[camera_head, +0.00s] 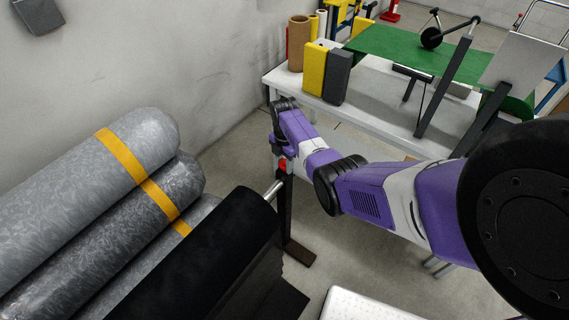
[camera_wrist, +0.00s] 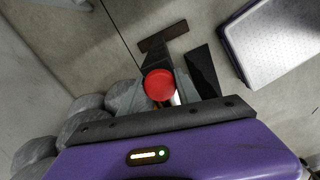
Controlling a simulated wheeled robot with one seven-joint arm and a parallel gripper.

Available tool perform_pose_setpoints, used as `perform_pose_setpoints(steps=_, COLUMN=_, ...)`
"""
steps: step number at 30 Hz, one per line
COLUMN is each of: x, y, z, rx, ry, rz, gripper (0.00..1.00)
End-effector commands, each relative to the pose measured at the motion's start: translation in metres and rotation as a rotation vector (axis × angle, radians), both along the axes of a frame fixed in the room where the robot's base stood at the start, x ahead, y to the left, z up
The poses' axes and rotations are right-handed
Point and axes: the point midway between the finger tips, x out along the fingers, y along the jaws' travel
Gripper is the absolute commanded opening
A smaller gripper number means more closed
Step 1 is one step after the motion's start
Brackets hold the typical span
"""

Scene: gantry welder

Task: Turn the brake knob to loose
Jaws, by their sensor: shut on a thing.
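The brake knob is a red round knob (camera_wrist: 160,84) in the wrist view, seen face-on between my gripper's fingers. A small part of the same red knob (camera_head: 282,165) shows in the head view, below the end of my arm, at the top of a dark stand (camera_head: 288,215). My gripper (camera_wrist: 161,92) is shut on the knob. In the head view my gripper (camera_head: 281,152) is mostly hidden by my purple wrist. A black roll (camera_head: 205,255) sits on a metal shaft at the stand. I cannot tell how far the knob is turned.
Grey rolls with a yellow strap (camera_head: 143,178) are stacked at the left. A white table (camera_head: 375,122) with a green sheet (camera_head: 400,48), yellow and dark blocks and tubes stands behind. A pale, dark-edged slab (camera_wrist: 278,40) is at the wrist view's right. Bare floor surrounds the stand's foot.

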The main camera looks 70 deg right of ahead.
Motion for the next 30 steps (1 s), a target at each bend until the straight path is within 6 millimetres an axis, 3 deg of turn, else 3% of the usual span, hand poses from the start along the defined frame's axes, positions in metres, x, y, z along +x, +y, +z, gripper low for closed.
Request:
perform_pose_setpoints(steps=1, x=0.002, y=0.0, z=0.002, rx=-0.002, ry=-0.004, rz=0.001, gripper=0.0)
perform_pose_setpoints(steps=2, x=0.002, y=0.0, z=0.002, rx=-0.002, ry=-0.004, rz=0.001, gripper=0.45)
perform_pose_setpoints(steps=4, x=0.002, y=0.0, z=0.002, rx=-0.002, ry=-0.004, rz=0.001, gripper=0.57)
perform_pose_setpoints(steps=16, x=0.001, y=0.0, z=0.006, rx=-0.001, ry=-0.002, rz=0.0, gripper=0.57)
perform_pose_setpoints(steps=30, x=0.001, y=0.0, z=0.071, rx=-0.003, ry=-0.003, rz=0.0, gripper=0.57)
